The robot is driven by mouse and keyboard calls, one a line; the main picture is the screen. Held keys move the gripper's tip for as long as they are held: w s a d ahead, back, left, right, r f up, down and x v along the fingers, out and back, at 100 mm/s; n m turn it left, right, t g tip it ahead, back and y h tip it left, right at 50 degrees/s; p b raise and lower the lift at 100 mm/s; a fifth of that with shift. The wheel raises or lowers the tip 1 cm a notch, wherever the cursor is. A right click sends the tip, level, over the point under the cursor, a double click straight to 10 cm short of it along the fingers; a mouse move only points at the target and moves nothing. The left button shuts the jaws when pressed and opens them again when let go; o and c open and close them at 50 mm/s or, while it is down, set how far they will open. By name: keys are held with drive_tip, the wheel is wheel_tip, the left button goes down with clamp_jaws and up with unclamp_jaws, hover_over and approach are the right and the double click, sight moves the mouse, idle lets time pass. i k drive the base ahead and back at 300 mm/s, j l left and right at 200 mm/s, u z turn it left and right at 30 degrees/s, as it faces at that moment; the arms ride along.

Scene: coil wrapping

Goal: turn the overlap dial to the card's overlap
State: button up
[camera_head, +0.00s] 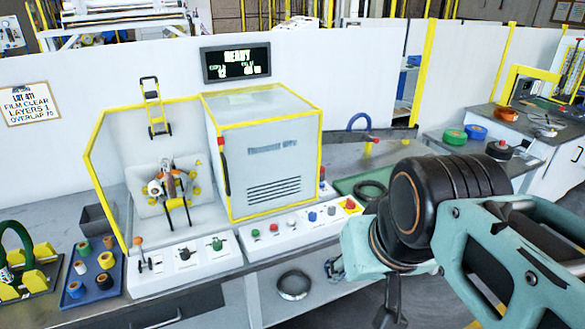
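The card (28,103) hangs on the white wall at the upper left; it reads film clear, layers 1, overlap 70. The wrapping machine's front panel (163,281) carries a black dial (184,254) and a green dial (217,244), with an orange-tipped lever to their left. The dial labels and settings are too small to read, so I cannot tell which one is the overlap dial. My gripper (388,310) hangs at the lower centre right, in front of the bench and well right of these dials. My arm partly hides it, and its finger opening is unclear.
A blue tray (90,290) of rolls lies left. A metal ring (293,286) lies on the lower shelf.

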sight(332, 210)
drive_tip(key=u, duration=1.5)
drive_tip(key=l+z, duration=0.1)
drive_tip(key=l, duration=0.3)
drive_tip(key=i+l+z, duration=0.1)
drive_tip(key=l, duration=0.3)
drive_tip(key=i+l+z, duration=0.1)
drive_tip(key=l, duration=0.25)
drive_tip(key=i+l+z, duration=0.1)
drive_tip(key=l, duration=0.3)
drive_tip(key=i+l, duration=0.15)
drive_tip(key=l, duration=0.2)
drive_tip(key=i+l+z, duration=0.15)
drive_tip(key=l, duration=0.25)
drive_tip(key=i+l+z, duration=0.1)
drive_tip(key=l, duration=0.25)
